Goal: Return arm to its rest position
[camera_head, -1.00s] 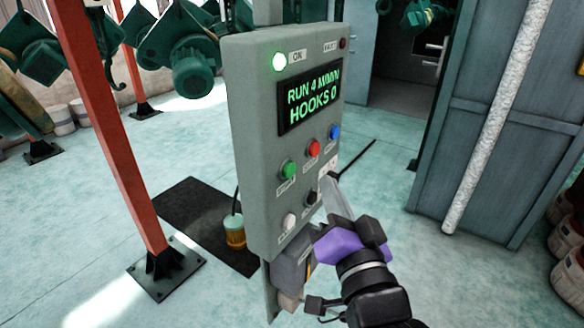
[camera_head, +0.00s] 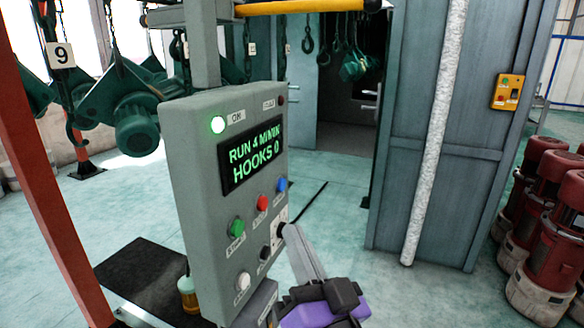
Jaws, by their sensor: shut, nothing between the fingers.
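My gripper (camera_head: 296,243) shows at the lower middle, with grey fingers and a black and purple body. It is shut and empty. Its fingertips are close to the lower right edge of the grey control box (camera_head: 190,160); I cannot tell whether they touch it. The box has a lit white-green lamp (camera_head: 217,125), a display (camera_head: 252,153) reading "RUN 4 M/MIN HOOKS 0", and green, red, blue, white and black buttons. Most of my arm is out of the picture below.
A red post (camera_head: 45,205) stands at the left. Green hoists (camera_head: 133,122) hang behind it. A blue-grey cabin wall (camera_head: 430,150) with a pale vertical pipe (camera_head: 433,130) is at the right. Open floor (camera_head: 335,225) lies between.

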